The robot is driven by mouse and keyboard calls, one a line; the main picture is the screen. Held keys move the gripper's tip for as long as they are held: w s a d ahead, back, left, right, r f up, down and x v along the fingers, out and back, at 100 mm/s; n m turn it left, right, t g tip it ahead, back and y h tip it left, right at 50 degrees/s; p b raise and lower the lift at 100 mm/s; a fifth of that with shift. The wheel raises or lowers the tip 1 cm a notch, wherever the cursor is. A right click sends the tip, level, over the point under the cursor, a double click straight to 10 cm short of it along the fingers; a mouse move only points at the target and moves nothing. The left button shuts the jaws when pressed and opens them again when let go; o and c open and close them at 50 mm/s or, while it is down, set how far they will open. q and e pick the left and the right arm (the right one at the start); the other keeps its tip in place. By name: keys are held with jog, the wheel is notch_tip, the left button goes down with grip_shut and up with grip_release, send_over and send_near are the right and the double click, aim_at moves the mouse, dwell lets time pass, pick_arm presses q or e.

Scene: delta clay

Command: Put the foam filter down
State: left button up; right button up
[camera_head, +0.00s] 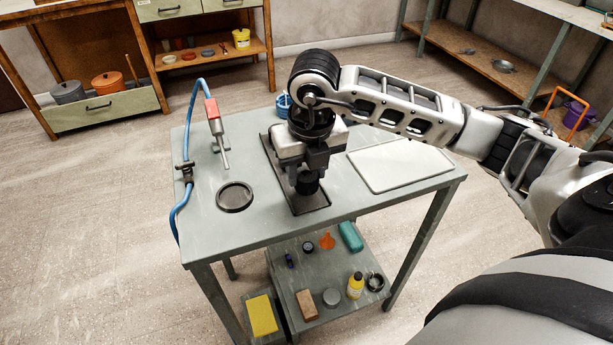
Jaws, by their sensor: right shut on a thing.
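My right gripper (309,170) points down over the dark tray (311,203) on the grey-green workbench. It is shut on a small black round piece, which I take to be the foam filter (307,184). The filter is low over the tray; I cannot tell whether it touches it. The gripper and arm hide part of the tray. My left gripper is not in view.
On the workbench (205,235), a round dark dish (235,197) and a red-and-silver air gun (214,130) with a blue hose are at left. A pale flat board (400,165) lies at right. A blue item (283,105) is behind my gripper. The lower shelf (283,270) holds several small things.

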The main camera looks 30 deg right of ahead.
notch_tip(320, 180, down, 2)
jog(key=shift+f, duration=0.2)
jog(key=o, duration=1)
jog(key=shift+o, duration=0.2)
